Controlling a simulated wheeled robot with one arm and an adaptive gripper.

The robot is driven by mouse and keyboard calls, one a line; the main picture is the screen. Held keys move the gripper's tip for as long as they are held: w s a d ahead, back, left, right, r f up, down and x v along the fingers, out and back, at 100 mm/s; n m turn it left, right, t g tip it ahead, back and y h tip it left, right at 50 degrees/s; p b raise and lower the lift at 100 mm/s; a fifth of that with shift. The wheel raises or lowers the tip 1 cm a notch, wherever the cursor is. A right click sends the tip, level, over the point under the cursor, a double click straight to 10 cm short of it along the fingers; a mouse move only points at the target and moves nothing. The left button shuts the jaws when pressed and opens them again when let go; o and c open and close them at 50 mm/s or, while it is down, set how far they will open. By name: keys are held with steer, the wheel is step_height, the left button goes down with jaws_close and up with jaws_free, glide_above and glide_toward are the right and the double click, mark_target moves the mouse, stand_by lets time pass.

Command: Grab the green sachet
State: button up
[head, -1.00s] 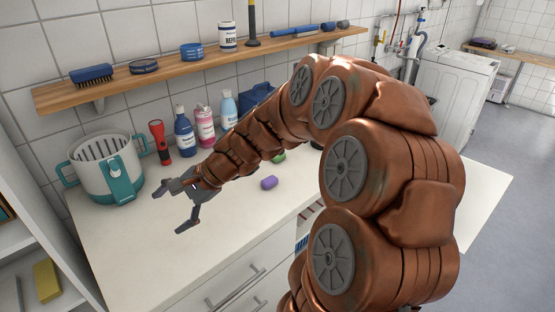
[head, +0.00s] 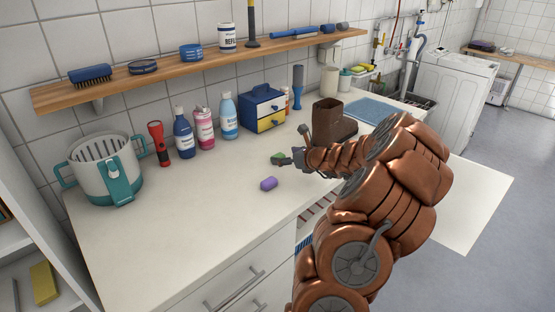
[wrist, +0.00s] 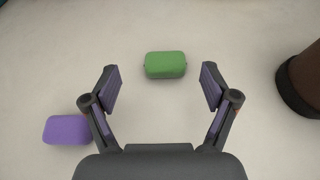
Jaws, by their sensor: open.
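The green sachet (wrist: 165,65) lies on the white countertop, centred just beyond the space between my fingertips in the wrist view. In the head view the green sachet (head: 278,157) shows small, partly hidden by my gripper (head: 288,158). My gripper (wrist: 160,82) is open and empty, with one finger to each side of the sachet's line. I cannot tell its exact height above the counter.
A purple sachet (head: 268,184) lies nearby, left of my gripper in the wrist view (wrist: 67,130). A brown boot (head: 335,122) stands to the right. Bottles (head: 205,128) and a blue and yellow drawer box (head: 262,108) line the wall. The front left counter is clear.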

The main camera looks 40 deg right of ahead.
mark_target(276, 154)
steer(key=shift+d+p+x, duration=0.15)
steer(key=shift+p+x, duration=0.2)
steer(key=shift+x, duration=1.25)
steer(key=shift+d+p+x, duration=0.15)
steer(key=shift+p+x, duration=0.15)
steer(key=shift+x, duration=1.25)
steer(key=shift+f, duration=0.1)
steer(key=shift+s, duration=0.1)
steer(key=c, duration=0.9)
steer(key=shift+c, duration=0.2)
steer(key=shift+r, duration=0.55)
step_height(276, 154, up, 2)
steer(key=shift+r, duration=0.15)
steer(key=s+d, duration=0.1)
steer(key=s, duration=0.4)
steer(key=s+d+r+b, duration=0.1)
steer(key=s, duration=0.4)
steer(key=s+d+b, duration=0.1)
steer(key=s, duration=0.4)
steer(key=shift+s+r, duration=0.3)
steer(key=shift+s, duration=0.05)
